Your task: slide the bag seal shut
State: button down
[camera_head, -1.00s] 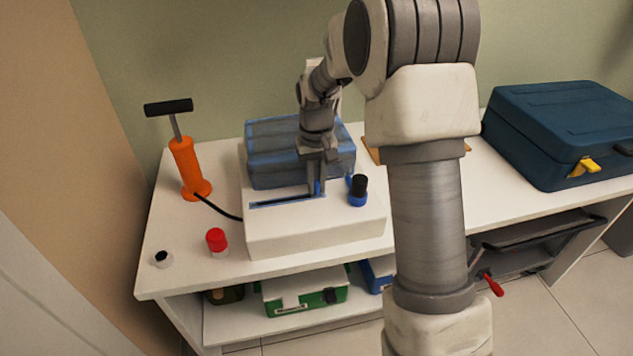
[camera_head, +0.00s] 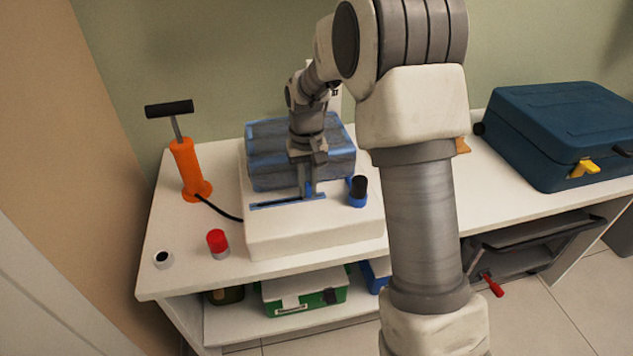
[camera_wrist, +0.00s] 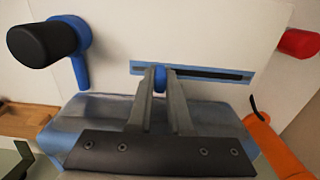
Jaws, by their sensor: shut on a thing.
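The bag (camera_head: 262,165) is a translucent blue-grey block on a white box (camera_head: 310,232) on the bench. The seal strip (camera_head: 268,204) is a narrow blue-edged strip with a dark slot along the box's front part. Its small blue slider (camera_wrist: 160,76) stands between my fingertips. My gripper (camera_head: 306,192) is shut on this slider, pointing down at the strip, right of its middle in the head view. In the wrist view, my gripper (camera_wrist: 160,80) shows a long dark slot right of the slider and a short blue stretch left of it. My fingers partly hide the slider.
A black-and-blue knob (camera_head: 358,191) stands just right of the strip. An orange hand pump (camera_head: 187,168) with a black hose stands left of the box. A blue case (camera_head: 560,135) is far right.

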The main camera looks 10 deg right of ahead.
jog(key=a+p, duration=0.2)
jog(key=a, duration=1)
jog(key=shift+a, duration=0.35)
jog(key=c, duration=0.9)
grip_release()
jog(key=shift+o, duration=0.3)
jog(key=shift+r, duration=0.2)
notch_tip(320, 180, up, 17)
jog(key=p, duration=0.4)
jog(key=shift+r, duration=0.1)
